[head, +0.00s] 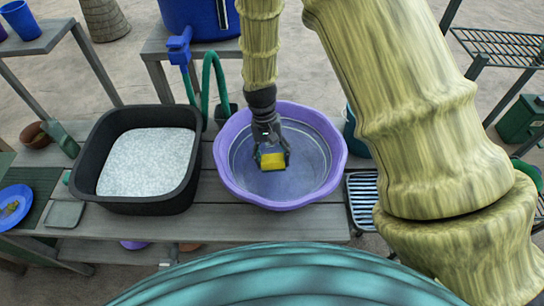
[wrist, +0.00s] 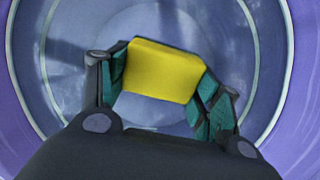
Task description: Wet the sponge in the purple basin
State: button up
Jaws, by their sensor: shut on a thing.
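The purple basin (head: 233,185) stands on a grey slatted bench, with a bluish, see-through surface inside it. My gripper (head: 272,158) points down inside the basin's rim. It is shut on a yellow sponge (head: 272,162). In the wrist view the sponge (wrist: 165,70) sits between the two green-padded fingers of my gripper (wrist: 160,85), with the round basin wall (wrist: 290,60) around it. I cannot tell whether the sponge touches the water or hangs above it.
A black tub (head: 180,203) of white granular stuff stands left of the basin. A blue barrel (head: 195,18) with a tap and green hose is behind. A striped rack (head: 362,200) lies to the right. A blue plate (head: 14,205) is at far left.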

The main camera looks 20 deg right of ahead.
notch_tip(320, 180, up, 12)
jog(key=p, duration=0.8)
jog(key=shift+f+p, duration=0.2)
jog(key=shift+p, duration=0.2)
dwell(0.8)
